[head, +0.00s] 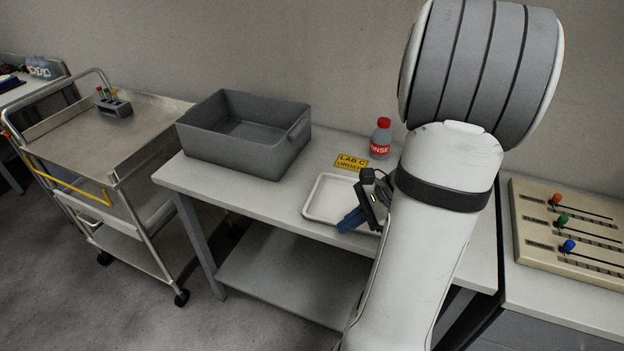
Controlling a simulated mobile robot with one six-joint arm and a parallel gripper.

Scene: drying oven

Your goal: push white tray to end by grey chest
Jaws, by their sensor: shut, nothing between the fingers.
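The white tray (327,199) is shallow with a raised rim. It lies on the light grey table (255,199), right of the middle, near the front edge. The grey chest (245,150) is an open, empty-looking box at the table's left end, with a gap of bare tabletop between it and the tray. My gripper (350,221) is shut and empty, at the tray's right part. My arm hides the tray's right end. I cannot tell whether the fingers touch the tray.
A yellow sign (351,162) lies behind the tray, and a red-capped rinse bottle (381,139) stands farther right. A metal cart (95,140) with a small tube rack stands left of the table. A slider panel (575,228) is at the right. Bare tabletop lies left of the tray.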

